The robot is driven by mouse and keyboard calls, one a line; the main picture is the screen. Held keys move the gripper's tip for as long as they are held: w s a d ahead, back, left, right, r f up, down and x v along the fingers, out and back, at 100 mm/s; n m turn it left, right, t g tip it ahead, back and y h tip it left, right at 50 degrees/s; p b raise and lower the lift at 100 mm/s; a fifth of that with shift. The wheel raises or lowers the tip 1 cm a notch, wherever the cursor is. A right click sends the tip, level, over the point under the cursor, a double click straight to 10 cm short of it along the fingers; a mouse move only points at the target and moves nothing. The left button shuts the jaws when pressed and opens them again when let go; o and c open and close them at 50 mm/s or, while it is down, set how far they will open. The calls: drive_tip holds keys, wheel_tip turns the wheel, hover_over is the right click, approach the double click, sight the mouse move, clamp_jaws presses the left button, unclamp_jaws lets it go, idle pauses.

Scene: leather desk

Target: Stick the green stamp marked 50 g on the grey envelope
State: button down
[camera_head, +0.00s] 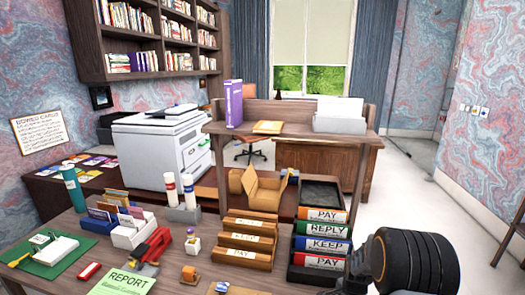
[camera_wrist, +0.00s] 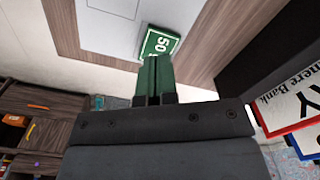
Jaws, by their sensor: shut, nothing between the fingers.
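The green stamp (camera_wrist: 160,43) shows a white 50 in the wrist view, just beyond my fingertips. Whether it touches them is unclear; the rest of its marking is hard to read. My gripper (camera_wrist: 152,62) is shut, with its two narrow dark green fingers side by side and nothing visible between them. In the head view, the black rounded part of my arm is at the lower right, and my fingertips are not visible.
The stacked letter trays (camera_head: 322,245) marked PAY, REPLY and KEEP stand close left of my arm. Wooden sorters (camera_head: 245,240) stand beside them. A red stapler (camera_head: 152,245), a green REPORT sheet (camera_head: 122,283) and a green mat (camera_head: 40,266) crowd the desk's left.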

drive_tip(key=shift+f+b, duration=0.9)
drive_tip(key=shift+f, duration=0.2)
idle(0.3)
drive_tip(key=shift+r, duration=0.15)
idle(0.4)
drive_tip(key=shift+r+p, duration=2.4)
drive_tip(key=shift+r, duration=1)
